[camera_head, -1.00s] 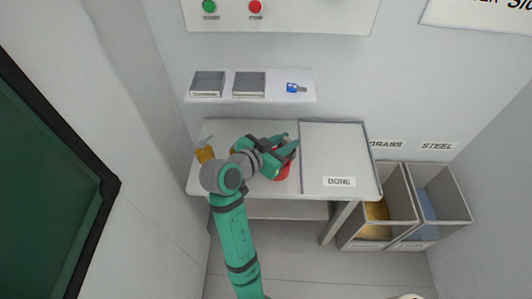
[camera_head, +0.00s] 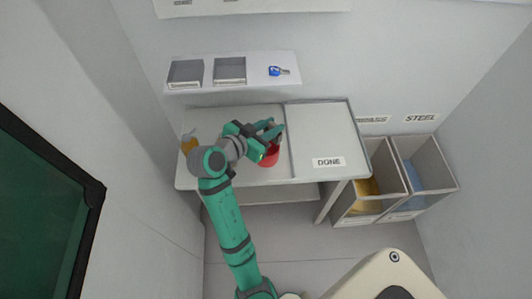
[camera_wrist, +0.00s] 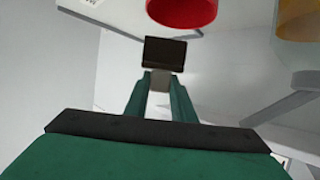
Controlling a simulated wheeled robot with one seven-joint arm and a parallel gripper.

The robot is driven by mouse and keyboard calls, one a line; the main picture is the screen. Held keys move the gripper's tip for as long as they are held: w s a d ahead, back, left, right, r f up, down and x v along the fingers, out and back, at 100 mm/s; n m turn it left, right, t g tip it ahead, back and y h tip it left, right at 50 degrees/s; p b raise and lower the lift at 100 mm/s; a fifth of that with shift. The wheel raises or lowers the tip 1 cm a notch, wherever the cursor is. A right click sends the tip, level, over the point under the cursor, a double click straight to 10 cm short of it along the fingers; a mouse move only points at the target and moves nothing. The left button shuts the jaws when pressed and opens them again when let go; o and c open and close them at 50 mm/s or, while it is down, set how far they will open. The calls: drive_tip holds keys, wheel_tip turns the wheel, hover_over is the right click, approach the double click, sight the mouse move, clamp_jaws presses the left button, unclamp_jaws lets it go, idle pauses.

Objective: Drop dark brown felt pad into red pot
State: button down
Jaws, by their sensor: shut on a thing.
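My gripper (camera_wrist: 160,85) is shut on the dark brown felt pad (camera_wrist: 165,52), which sticks out past the fingertips in the wrist view. The red pot (camera_wrist: 182,10) shows at the top edge of that view, beyond the pad and apart from it in the picture. In the head view the red pot (camera_head: 269,159) stands on the table, partly covered by my gripper (camera_head: 274,132). The pad is hard to make out there. The inside of the pot is hidden.
A shelf (camera_head: 250,63) with two small trays and a blue item (camera_head: 278,71) hangs behind. Bins (camera_head: 372,205) stand at right.

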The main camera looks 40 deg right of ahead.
drive_tip(key=c, duration=1.4)
unclamp_jaws()
drive_tip(key=shift+w, duration=0.1)
drive_tip(key=v, duration=1)
drive_tip(key=shift+a, duration=0.35)
drive_tip(key=shift+r, duration=0.1)
